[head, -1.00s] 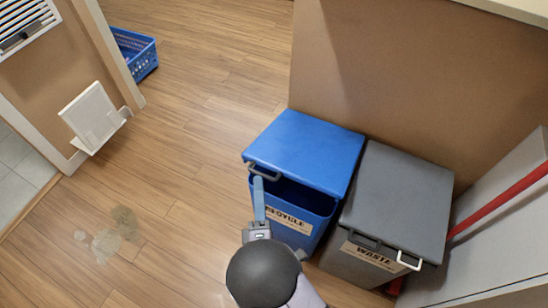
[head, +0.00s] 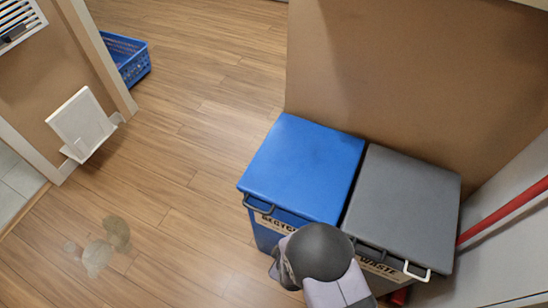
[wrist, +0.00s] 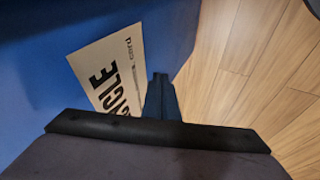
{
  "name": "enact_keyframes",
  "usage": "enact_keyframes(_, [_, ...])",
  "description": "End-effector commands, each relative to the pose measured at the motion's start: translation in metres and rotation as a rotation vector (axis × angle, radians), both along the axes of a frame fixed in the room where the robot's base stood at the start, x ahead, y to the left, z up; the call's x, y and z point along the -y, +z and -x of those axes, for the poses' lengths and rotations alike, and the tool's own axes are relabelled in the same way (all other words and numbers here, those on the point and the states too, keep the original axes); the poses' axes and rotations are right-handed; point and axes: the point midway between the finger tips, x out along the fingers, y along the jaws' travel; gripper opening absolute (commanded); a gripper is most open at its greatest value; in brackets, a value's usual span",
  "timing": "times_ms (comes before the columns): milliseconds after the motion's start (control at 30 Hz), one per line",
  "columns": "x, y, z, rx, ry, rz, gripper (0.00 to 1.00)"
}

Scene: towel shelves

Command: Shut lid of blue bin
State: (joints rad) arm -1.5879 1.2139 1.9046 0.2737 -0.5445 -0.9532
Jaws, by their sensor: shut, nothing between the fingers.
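The blue bin (head: 268,232) stands against the tan partition, with a RECYCLE label on its front that the arm partly covers. Its blue lid (head: 305,165) lies down flat over the top, and I see no dark gap under its front edge. A dark handle (head: 259,206) sticks out at the lid's front left. My gripper (wrist: 160,82) is shut and empty in the wrist view, low beside the bin's labelled front. In the head view my arm hides most of the gripper.
The grey WASTE bin (head: 405,205) stands close against the right side of the blue bin, its lid down. The tan partition (head: 400,75) is behind both. A red pipe (head: 505,208) runs at the right. Wooden floor (head: 190,170) is open to the left, with a wet patch (head: 105,247).

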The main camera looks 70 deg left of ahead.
Motion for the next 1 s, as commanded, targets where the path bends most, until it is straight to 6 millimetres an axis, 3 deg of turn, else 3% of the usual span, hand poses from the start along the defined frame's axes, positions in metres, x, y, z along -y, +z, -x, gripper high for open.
enact_keyframes(267, [0.016, 0.0, 0.006, -0.227, -0.272, 0.242, 0.0])
enact_keyframes(467, [0.038, 0.022, 0.019, -0.388, -0.506, 0.466, 0.0])
enact_keyframes(700, [0.069, 0.078, 0.037, -0.523, -0.775, 0.754, 0.0])
enact_keyframes(1000, [0.102, 0.158, 0.049, -0.574, -1.007, 1.051, 0.0])
